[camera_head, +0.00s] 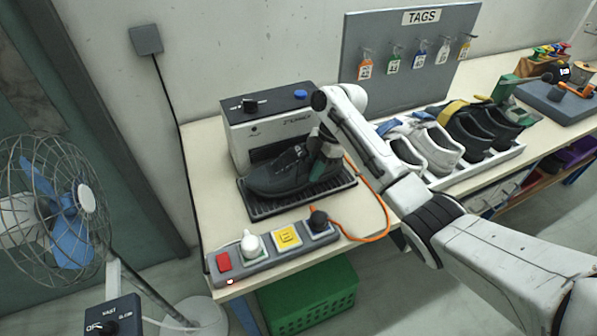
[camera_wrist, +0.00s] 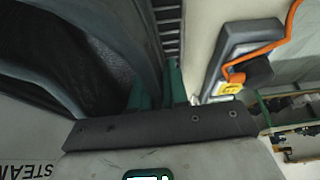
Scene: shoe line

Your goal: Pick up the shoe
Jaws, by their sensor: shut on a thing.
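A dark grey-black shoe (camera_head: 275,176) sits on the black ribbed tray (camera_head: 297,203) in front of the steamer box (camera_head: 262,122). Its toe points left in the head view. My gripper (camera_head: 325,160) is at the heel end of the shoe, shut on it. In the wrist view the shoe (camera_wrist: 95,65) fills the upper left, with the green fingertips (camera_wrist: 160,95) against its edge. The far finger is partly hidden by the shoe. I cannot tell whether the shoe is lifted off the tray.
A power strip (camera_head: 270,255) with an orange cable (camera_head: 385,205) lies along the front edge. A rack of several shoes (camera_head: 475,168) stands to the right, behind my arm. A tag board (camera_head: 405,90) stands at the back. A fan (camera_head: 55,205) is at the left, and a green crate (camera_head: 310,300) is below the bench.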

